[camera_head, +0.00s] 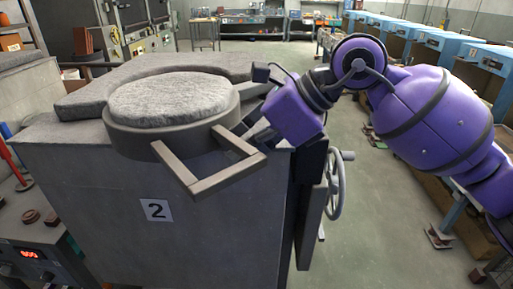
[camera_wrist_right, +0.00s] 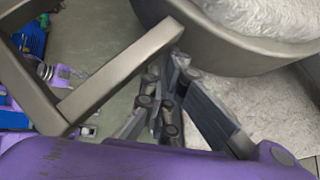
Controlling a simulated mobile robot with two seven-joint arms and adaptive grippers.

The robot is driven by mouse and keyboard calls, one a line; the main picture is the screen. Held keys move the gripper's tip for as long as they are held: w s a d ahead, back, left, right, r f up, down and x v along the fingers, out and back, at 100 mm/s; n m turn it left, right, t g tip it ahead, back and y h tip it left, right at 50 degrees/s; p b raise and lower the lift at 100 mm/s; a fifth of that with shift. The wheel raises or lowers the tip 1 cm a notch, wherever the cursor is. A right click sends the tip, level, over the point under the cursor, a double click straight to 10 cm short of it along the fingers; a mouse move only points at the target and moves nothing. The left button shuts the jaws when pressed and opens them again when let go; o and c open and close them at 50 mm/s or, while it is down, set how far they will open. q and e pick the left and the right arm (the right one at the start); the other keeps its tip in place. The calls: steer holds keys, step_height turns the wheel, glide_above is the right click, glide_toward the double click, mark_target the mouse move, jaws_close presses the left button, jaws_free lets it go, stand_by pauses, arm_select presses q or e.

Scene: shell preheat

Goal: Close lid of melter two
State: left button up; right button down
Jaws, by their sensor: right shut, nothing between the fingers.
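Melter two (camera_head: 190,225) is a large grey block with a "2" label (camera_head: 157,210) on its front. Its round lid (camera_head: 178,137) has a grey rim and a rough fibrous pale face turned upward. The lid's square bar handle (camera_head: 222,180) sticks out over the front right edge. My right gripper (camera_head: 238,136) is beside the lid's right side, near the handle's inner bar. In the right wrist view its fingers (camera_wrist_right: 172,78) are shut and empty, between the handle (camera_wrist_right: 125,78) and the lid rim (camera_wrist_right: 238,52). Contact cannot be told. My left gripper is not in view.
A grey slab (camera_head: 85,100) lies behind the lid on the melter's top. A handwheel (camera_head: 337,183) is on the melter's right side. A control box with a red display (camera_head: 30,254) stands at lower left. Blue machines (camera_head: 440,50) line the right; floor between is open.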

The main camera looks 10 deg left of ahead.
steer(key=shift+w+a, duration=0.1)
steer(key=shift+a, duration=1.3)
